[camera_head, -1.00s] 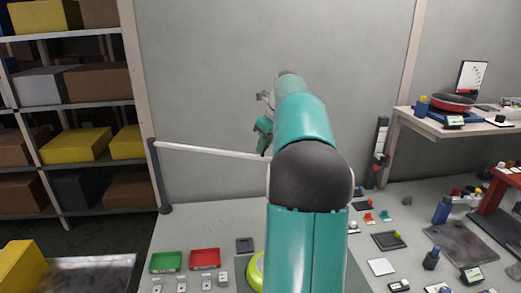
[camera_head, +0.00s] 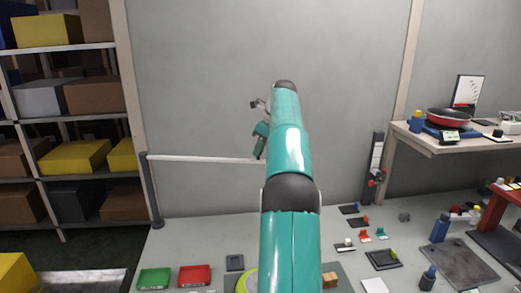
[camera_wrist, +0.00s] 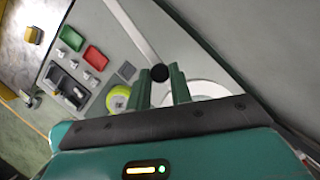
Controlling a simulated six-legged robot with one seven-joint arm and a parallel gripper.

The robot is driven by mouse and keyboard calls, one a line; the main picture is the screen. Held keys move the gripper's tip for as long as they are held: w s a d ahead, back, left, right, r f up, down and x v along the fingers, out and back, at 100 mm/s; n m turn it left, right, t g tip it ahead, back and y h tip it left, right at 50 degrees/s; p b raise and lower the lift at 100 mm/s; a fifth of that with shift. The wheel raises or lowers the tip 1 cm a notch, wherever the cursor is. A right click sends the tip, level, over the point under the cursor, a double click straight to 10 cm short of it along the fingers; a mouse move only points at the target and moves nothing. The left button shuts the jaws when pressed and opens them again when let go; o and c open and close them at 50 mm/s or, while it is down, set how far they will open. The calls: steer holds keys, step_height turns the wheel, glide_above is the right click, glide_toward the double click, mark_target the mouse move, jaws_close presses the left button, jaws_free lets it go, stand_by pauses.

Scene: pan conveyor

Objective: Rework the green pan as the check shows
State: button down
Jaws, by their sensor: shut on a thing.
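The green pan (camera_head: 245,282) lies on the table at the bottom of the head view, mostly hidden behind my arm. A round lime-green thing, apparently the same pan, shows in the wrist view (camera_wrist: 117,98), left of my fingers. My gripper (camera_wrist: 160,78) is raised above the table and shut on a small round black thing (camera_wrist: 160,73) at its fingertips. I cannot tell what that thing belongs to. A pale disc (camera_wrist: 208,88) shows behind the right finger; whether it is attached to the black thing is unclear. The gripper also shows small in the head view (camera_head: 262,130).
Green (camera_head: 154,278) and red (camera_head: 194,275) trays stand at the table's left. A red pan (camera_head: 449,116) sits on a raised shelf at right, before a white panel (camera_head: 468,90). Small parts, dark pads and blue bottles (camera_head: 440,228) crowd the right side. A pale rail (camera_head: 205,158) crosses behind.

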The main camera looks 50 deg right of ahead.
steer(key=shift+w, duration=0.15)
steer(key=c, duration=1.3)
jaws_free()
steer(key=shift+o, duration=0.2)
steer(key=shift+d+r, duration=0.1)
steer(key=shift+r, duration=0.15)
steer(key=s+r, duration=0.1)
steer(key=s, duration=0.3)
steer(key=s+d+r, duration=0.1)
steer(key=s, duration=0.4)
steer(key=s+d+r, duration=0.1)
steer(key=s+r, duration=0.1)
steer(key=s, duration=0.2)
steer(key=shift+s+d, duration=0.1)
steer(key=shift+s, duration=0.3)
